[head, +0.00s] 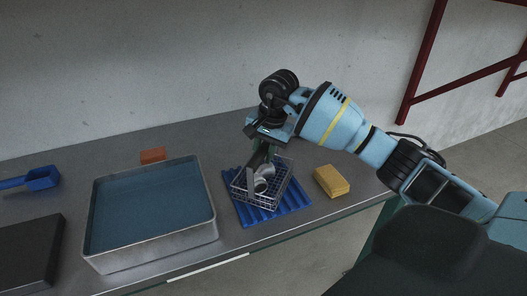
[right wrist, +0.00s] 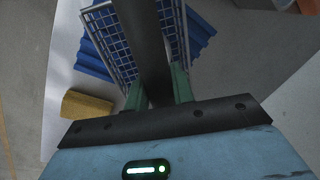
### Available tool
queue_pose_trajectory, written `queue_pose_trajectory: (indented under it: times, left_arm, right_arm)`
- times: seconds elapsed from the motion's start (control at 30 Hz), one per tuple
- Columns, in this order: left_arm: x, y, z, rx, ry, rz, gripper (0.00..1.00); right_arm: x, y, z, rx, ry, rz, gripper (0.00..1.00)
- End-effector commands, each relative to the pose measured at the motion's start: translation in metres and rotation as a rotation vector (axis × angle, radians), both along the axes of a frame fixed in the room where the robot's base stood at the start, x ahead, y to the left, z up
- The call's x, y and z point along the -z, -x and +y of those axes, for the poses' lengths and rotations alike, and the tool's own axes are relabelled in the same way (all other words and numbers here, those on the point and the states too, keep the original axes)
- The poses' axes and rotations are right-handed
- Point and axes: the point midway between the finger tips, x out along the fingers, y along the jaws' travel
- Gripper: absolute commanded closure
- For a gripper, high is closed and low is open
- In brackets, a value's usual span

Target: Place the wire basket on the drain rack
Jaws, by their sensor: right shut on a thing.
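The wire basket (head: 282,178) holds grey metal castings (head: 263,182) and is upright over the blue ribbed drain rack (head: 297,200). Its base appears on or just above the rack; I cannot tell whether it touches. My right gripper (head: 259,157) is above the basket, shut on its dark handle. In the right wrist view the green fingers (right wrist: 159,88) flank the dark handle bar (right wrist: 150,45), with the basket mesh (right wrist: 108,32) beyond and the blue rack (right wrist: 88,58) showing past it. My left gripper is not in view.
A metal tank of blue liquid (head: 152,248) stands left of the rack. A yellow sponge (head: 331,181) lies close to its right. An orange block (head: 152,155) is behind the tank. A blue scoop (head: 40,179) and a dark flat box (head: 28,252) are at far left.

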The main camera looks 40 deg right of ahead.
Motion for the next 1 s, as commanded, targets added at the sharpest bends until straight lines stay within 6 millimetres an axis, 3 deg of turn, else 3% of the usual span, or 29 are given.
queue_pose_trajectory:
  times: [0.2, 0.23, 0.4, 0.77, 1.0]
  left_arm:
    - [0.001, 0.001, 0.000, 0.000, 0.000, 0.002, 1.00]
    - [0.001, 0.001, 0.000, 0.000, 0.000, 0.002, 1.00]
    - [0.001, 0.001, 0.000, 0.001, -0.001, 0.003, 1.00]
    - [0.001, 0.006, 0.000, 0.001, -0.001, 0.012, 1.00]
    - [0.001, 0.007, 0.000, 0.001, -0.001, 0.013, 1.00]
  right_arm:
    - [0.000, -0.001, 0.000, 0.000, 0.000, -0.004, 1.00]
    - [0.003, 0.000, 0.000, 0.000, 0.000, 0.000, 0.75]
    - [0.002, 0.000, 0.000, 0.000, 0.000, 0.000, 0.54]
    - [-0.004, 0.000, 0.000, 0.000, 0.000, -0.001, 0.54]
    - [-0.040, 0.005, -0.005, 0.001, 0.001, -0.005, 0.54]
